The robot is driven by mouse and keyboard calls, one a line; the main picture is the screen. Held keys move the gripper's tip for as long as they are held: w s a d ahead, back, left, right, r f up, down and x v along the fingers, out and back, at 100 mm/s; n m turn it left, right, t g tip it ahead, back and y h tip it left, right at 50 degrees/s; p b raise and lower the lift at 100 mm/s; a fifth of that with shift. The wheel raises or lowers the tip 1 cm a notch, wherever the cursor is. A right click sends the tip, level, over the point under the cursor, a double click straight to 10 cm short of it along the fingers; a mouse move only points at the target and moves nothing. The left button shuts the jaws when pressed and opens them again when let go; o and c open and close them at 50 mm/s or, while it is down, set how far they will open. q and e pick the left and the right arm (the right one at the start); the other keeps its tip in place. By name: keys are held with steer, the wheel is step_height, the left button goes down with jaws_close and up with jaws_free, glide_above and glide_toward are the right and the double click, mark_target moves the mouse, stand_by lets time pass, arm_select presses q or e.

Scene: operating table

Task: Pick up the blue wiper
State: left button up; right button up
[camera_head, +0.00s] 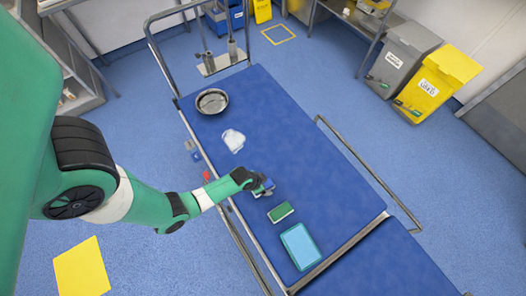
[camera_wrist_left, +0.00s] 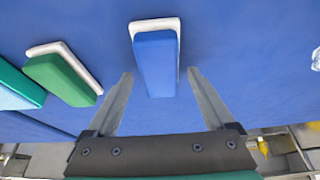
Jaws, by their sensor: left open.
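The blue wiper (camera_wrist_left: 156,64), a blue block with a white layer, lies on the blue operating table (camera_head: 320,175). In the head view it shows only partly (camera_head: 266,187), beside the tip of my left gripper (camera_head: 258,184), which hides some of it. In the left wrist view my left gripper (camera_wrist_left: 160,74) is open. Its two fingers stand apart on either side of the wiper's near part, with a gap on both sides, and nothing is gripped. My right gripper is not in view.
A green wiper (camera_head: 280,212) and a light-blue pad (camera_head: 300,245) lie nearer the table's front. A white cloth (camera_head: 233,140) and a round metal bowl (camera_head: 212,101) lie farther back. Metal side rails (camera_head: 365,165) edge the table. The table's right half is clear.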

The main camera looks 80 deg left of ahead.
arm_select(q)
steer(key=shift+f, duration=0.1)
steer(key=c, duration=1.3)
steer(key=p+v, duration=0.2)
steer(key=w+p+v, duration=0.1)
steer(key=v, duration=0.2)
steer(key=shift+r+p, duration=0.35)
steer(key=shift+r, duration=0.15)
steer(key=s+d+r+p, duration=0.5)
steer(key=s+r, duration=0.3)
steer(key=s, duration=0.3)
steer(key=shift+s+d, duration=0.25)
steer(key=shift+d, duration=0.3)
steer(key=o, duration=0.8)
steer(key=c, duration=0.6)
